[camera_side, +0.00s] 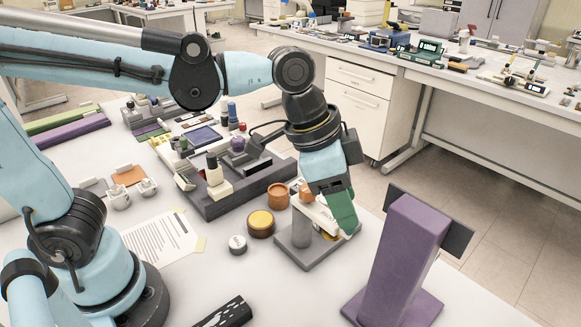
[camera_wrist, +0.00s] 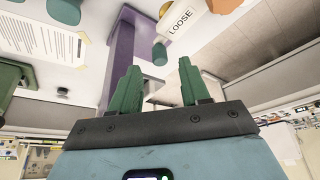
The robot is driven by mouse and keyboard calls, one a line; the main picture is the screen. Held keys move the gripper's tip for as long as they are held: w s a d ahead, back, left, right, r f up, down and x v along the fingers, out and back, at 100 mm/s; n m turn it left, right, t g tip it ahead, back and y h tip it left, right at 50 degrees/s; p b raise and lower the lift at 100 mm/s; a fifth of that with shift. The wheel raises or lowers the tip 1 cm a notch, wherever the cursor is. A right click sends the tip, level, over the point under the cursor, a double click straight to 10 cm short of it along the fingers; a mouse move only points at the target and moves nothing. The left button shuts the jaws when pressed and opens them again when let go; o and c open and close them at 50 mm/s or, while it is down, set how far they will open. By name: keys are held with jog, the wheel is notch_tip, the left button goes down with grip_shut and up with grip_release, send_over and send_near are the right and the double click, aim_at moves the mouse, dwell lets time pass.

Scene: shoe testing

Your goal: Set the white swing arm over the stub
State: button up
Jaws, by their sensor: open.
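The white swing arm (camera_side: 320,217) shows in the side view partly behind my gripper (camera_side: 344,212), slanting down to the right. A grey upright stub (camera_side: 301,231) stands on a grey base plate (camera_side: 303,254) at the arm's near-left side. Whether the arm is seated on the stub or only in front of it I cannot tell. My gripper points down with green fingers beside the arm's right end. In the wrist view its two fingers (camera_wrist: 158,90) stand apart with nothing seen held between them. A white piece marked LOOSE (camera_wrist: 180,19) lies beyond the fingers there.
A purple post (camera_side: 403,250) with a dark plate stands close to the right of my gripper. An orange cup (camera_side: 278,197), an amber disc (camera_side: 261,223) and a white cap (camera_side: 238,244) stand left of the base. A dark tray (camera_side: 238,192) lies behind.

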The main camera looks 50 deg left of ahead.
jog(key=shift+x, duration=1.5)
grip_shut()
